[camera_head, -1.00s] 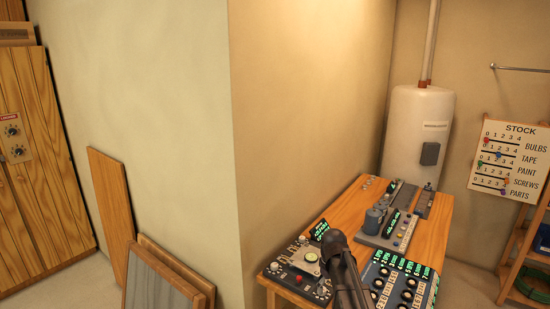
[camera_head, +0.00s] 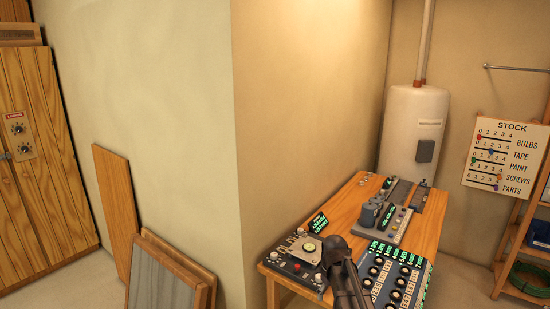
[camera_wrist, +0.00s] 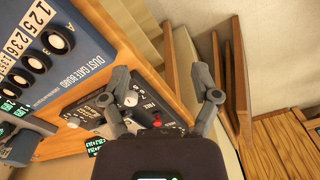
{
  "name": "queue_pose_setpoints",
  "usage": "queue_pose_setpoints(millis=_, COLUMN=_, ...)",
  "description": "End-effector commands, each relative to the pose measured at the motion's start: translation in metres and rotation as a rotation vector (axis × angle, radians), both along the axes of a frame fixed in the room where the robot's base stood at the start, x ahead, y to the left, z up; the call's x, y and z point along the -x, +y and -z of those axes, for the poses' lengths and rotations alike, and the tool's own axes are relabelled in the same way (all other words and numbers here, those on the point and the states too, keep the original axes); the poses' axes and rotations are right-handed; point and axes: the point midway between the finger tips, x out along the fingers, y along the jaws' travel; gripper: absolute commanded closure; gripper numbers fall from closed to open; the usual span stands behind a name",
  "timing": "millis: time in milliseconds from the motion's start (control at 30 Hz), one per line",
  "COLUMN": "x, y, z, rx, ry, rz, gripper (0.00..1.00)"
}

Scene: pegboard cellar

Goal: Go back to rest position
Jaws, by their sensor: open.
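My gripper (camera_wrist: 164,103) is open in the wrist view, its two grey fingers spread apart with nothing between them. Beyond the fingers lies a dark control panel (camera_wrist: 130,100) with a round white dial and a red knob, on the wooden table. In the head view my dark arm is at the bottom, in front of the table (camera_head: 428,232); the fingers cannot be made out there. The same dark panel (camera_head: 296,268) sits at the table's near left corner, left of my arm.
The blue dust gate board (camera_head: 410,270) is right of my arm and also fills the wrist view's upper left (camera_wrist: 75,50). Devices (camera_head: 375,215) stand farther back. A white tank (camera_head: 413,125) is behind the table. Boards (camera_head: 115,205) lean on the left wall; a shelf (camera_head: 515,235) stands right.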

Motion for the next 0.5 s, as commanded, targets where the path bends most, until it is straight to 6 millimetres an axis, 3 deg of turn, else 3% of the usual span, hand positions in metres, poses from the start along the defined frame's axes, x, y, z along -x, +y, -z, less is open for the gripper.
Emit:
queue_pose_setpoints(millis=300, x=0.043, y=0.001, z=0.026, rx=0.0, ry=0.0, rz=0.117, gripper=0.21)
queue_pose_setpoints(millis=500, x=0.087, y=0.002, z=0.054, rx=0.001, ry=0.001, rz=0.244, gripper=0.21)
